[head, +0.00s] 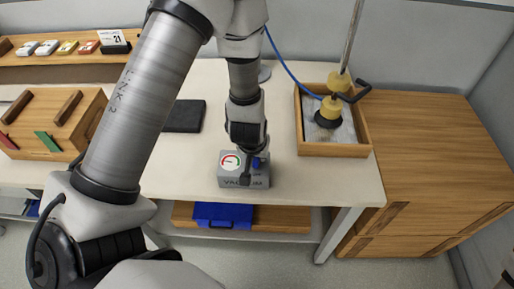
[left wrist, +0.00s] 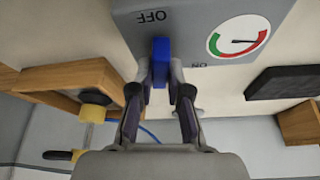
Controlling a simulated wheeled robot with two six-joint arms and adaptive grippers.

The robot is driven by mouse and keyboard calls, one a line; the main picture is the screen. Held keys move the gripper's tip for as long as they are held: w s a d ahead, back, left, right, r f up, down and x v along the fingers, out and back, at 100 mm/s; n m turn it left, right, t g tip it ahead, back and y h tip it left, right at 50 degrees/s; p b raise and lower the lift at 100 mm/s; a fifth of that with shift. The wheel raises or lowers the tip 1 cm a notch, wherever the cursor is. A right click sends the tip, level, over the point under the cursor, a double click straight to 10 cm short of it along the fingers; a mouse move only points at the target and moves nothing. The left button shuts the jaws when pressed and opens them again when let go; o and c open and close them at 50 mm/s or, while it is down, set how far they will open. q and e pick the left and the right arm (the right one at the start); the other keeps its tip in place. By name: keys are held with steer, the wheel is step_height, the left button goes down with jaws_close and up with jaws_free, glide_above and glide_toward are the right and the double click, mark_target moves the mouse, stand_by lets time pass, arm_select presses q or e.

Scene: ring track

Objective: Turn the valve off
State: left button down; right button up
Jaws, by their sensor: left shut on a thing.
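The grey vacuum box (head: 232,182) stands near the front edge of the white table, with a round red and green gauge (head: 231,161) on it. The blue valve handle (head: 256,162) is partly hidden by my gripper in the head view. In the left wrist view the handle (left wrist: 160,60) lies between my fingertips, close to the OFF lettering on the box (left wrist: 185,18); the ON lettering is to the lower right, beside the gauge (left wrist: 238,37). My left gripper (left wrist: 160,82) is shut on the handle. My right gripper is not in view.
A wooden tray (head: 335,149) with a yellow and black suction tool (head: 330,110) and a blue hose (head: 285,65) stands right of the box. A dark flat pad (head: 185,116) lies left. A wooden rack (head: 20,150) stands farther left.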

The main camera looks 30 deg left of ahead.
arm_select(q)
steer(key=shift+n+g+y+p, duration=0.3)
steer(key=shift+n+p, duration=0.1)
steer(key=shift+n, duration=0.7)
steer(key=shift+f, duration=0.1)
steer(key=c, duration=1.1)
jaws_free()
steer(key=v, duration=1.2)
steer(key=shift+d, duration=0.15)
